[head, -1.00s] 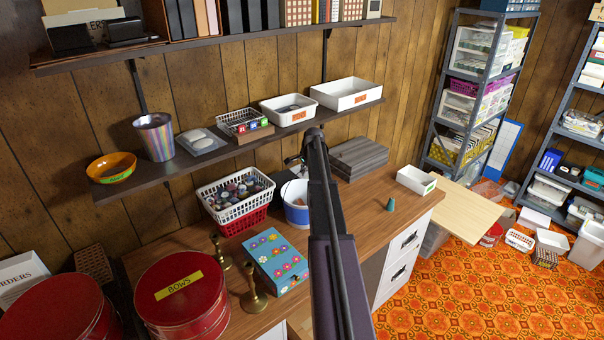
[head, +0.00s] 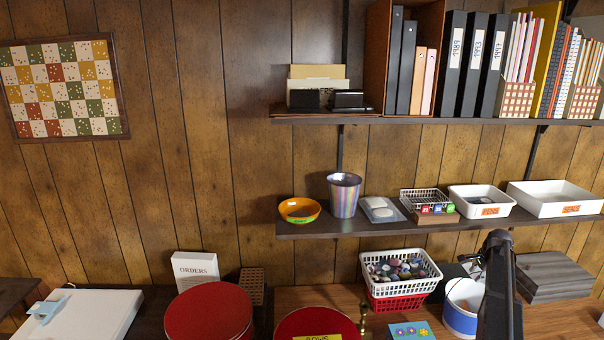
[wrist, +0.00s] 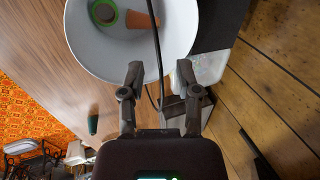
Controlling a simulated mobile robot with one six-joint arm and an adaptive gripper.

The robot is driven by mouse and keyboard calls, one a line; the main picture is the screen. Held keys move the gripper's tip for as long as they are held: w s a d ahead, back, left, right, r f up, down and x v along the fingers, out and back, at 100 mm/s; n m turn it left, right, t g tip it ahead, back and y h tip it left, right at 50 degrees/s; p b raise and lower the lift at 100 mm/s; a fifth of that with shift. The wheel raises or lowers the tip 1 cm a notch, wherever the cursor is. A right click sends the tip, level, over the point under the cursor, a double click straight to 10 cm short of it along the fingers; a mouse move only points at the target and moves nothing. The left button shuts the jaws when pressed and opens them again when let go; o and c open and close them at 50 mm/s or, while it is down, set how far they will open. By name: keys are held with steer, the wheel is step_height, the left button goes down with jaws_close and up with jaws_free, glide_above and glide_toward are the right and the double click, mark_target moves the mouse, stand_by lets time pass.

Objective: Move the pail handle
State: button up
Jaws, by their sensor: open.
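The pail (head: 460,318), white with a blue band, stands on the wooden desk at the lower right of the head view, partly hidden by my arm. In the wrist view the pail (wrist: 185,50) fills the top, with a green-rimmed round item and a brown cone inside. A thin dark rod (wrist: 156,40), which looks like the pail handle, crosses its opening and runs down between my fingers. My gripper (wrist: 159,76) is open at the pail's rim, with one finger on each side of the rod. I cannot tell whether either finger touches it.
A white basket (head: 400,268) over a red one stands left of the pail. A grey stack of boards (head: 552,275) lies to its right. The loaded shelf (head: 400,226) hangs above. A small green cone (wrist: 92,122) stands on the desk.

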steer(key=s+a+n+g, duration=0.1)
steer(key=s+a+n, duration=0.2)
steer(key=a, duration=0.7)
steer(key=s+a+n, duration=0.3)
steer(key=a, duration=0.7)
steer(key=s+a+n+g, duration=0.1)
steer(key=s+a+n, duration=0.2)
steer(key=a, duration=0.8)
steer(key=s+a+n+g, duration=0.1)
steer(key=s+a+n, duration=0.8)
steer(key=s+a, duration=0.7)
steer(key=a+f, duration=0.1)
steer(key=a, duration=0.2)
steer(key=shift+s+a+g, duration=0.15)
steer(key=shift+s+g, duration=0.05)
steer(key=shift+g, duration=0.1)
